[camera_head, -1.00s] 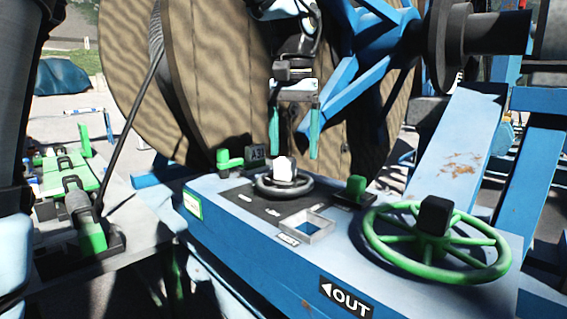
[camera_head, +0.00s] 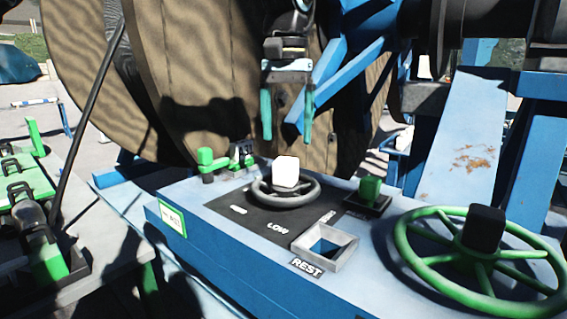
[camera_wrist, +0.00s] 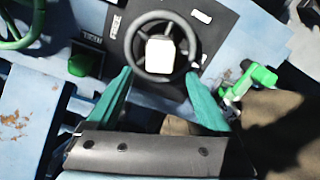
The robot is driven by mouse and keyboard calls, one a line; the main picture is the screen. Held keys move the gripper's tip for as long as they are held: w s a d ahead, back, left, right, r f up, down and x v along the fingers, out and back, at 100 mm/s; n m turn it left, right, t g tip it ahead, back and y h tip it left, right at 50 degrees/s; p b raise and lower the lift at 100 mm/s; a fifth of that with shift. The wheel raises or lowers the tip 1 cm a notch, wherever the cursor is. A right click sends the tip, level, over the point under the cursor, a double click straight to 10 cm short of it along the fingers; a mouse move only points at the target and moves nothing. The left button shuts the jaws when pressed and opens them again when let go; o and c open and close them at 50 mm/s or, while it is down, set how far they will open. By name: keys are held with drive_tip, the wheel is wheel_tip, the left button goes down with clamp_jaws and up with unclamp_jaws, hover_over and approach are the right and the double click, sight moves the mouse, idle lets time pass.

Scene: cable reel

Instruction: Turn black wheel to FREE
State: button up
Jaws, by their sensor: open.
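The black wheel (camera_head: 299,194) is a dark grey ring with a white block-shaped hub (camera_head: 285,172). It lies on a black label plate (camera_head: 262,219) on top of the blue console. My gripper (camera_head: 287,132) hangs above and just behind the wheel, open and empty, with teal fingers pointing down. In the wrist view the wheel (camera_wrist: 137,32) shows beyond the fingertips, and the open gripper (camera_wrist: 158,80) is apart from it.
A large green handwheel (camera_head: 408,247) stands at the console's right. A green lever (camera_head: 207,160) is left of the black wheel, and a green knob (camera_head: 370,188) is right of it. An empty square holder (camera_head: 345,240) marked REST is in front. The wooden reel (camera_head: 200,70) stands behind.

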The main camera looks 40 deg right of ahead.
sight(286, 159)
wheel_tip(286, 159, down, 8)
drive_tip(key=shift+r+p, duration=0.1)
drive_tip(key=shift+p, duration=0.4)
clamp_jaws()
idle(0.5)
